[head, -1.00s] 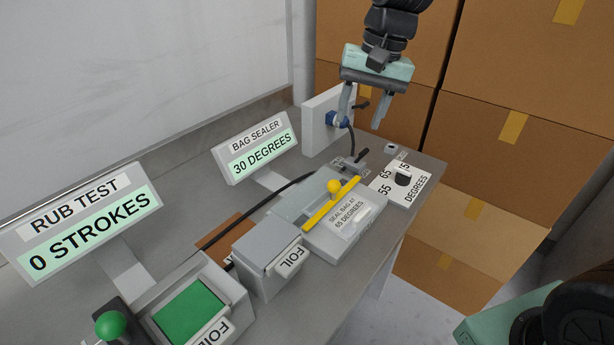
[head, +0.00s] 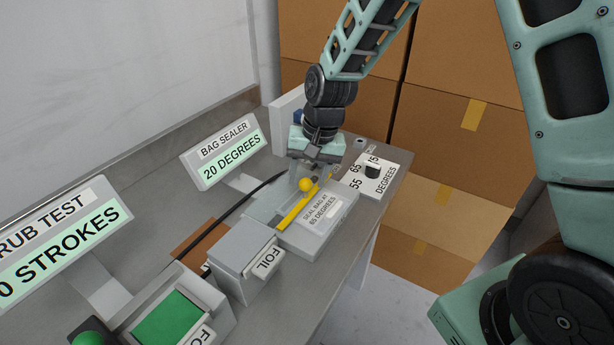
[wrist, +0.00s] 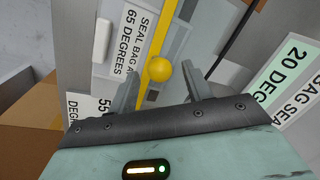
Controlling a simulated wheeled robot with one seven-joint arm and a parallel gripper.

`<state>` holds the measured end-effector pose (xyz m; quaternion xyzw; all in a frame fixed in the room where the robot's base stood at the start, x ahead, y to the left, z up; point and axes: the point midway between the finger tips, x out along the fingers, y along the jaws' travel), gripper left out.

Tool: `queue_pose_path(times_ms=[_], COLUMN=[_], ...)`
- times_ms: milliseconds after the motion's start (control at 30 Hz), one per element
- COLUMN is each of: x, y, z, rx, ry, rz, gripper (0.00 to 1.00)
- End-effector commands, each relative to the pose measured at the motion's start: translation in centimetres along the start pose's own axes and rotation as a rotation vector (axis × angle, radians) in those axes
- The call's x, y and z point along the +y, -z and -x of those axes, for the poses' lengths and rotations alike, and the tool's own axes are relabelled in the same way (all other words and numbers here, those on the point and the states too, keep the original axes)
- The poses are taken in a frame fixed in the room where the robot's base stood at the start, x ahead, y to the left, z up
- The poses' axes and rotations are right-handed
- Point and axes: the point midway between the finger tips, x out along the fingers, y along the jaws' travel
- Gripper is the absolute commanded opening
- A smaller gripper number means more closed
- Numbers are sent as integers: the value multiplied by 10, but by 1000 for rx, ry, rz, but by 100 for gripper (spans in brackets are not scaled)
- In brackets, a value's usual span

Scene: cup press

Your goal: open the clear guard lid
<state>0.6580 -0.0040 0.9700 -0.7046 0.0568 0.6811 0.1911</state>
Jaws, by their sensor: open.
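The bag sealer (head: 340,209) is a pale grey box with a label reading "SEAL BAG AT 65 DEGREES". A yellow bar (head: 297,210) with a round yellow knob (head: 305,185) crosses it. A pale, see-through panel (head: 268,206) beside the bar looks like the clear guard lid; it lies flat and appears closed. My gripper (head: 311,174) is open over the back of the sealer, pointing down. In the wrist view the knob (wrist: 158,69) shows between the two fingers (wrist: 160,88), with gaps on both sides. The fingertips are partly hidden in the head view.
A dial box (head: 374,173) marked in degrees stands right of the sealer. A display (head: 222,154) reading "20 DEGREES" stands to the left. A grey foil box (head: 240,250) is in front. Cardboard boxes (head: 455,130) are stacked beyond the table's right edge.

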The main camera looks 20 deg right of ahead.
Motion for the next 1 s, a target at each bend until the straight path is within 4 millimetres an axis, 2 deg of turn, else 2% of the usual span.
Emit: queue_pose_path(times_ms=[133, 433, 600, 633, 1000], x=[0, 0, 0, 0, -6], y=[0, 0, 0, 0, 2], z=[-9, -11, -10, -10, -1], rx=[0, 0, 0, 0, -28], ry=[0, 0, 0, 0, -44], rz=[0, 1, 1, 1, -1], gripper=[50, 50, 3, 0, 0])
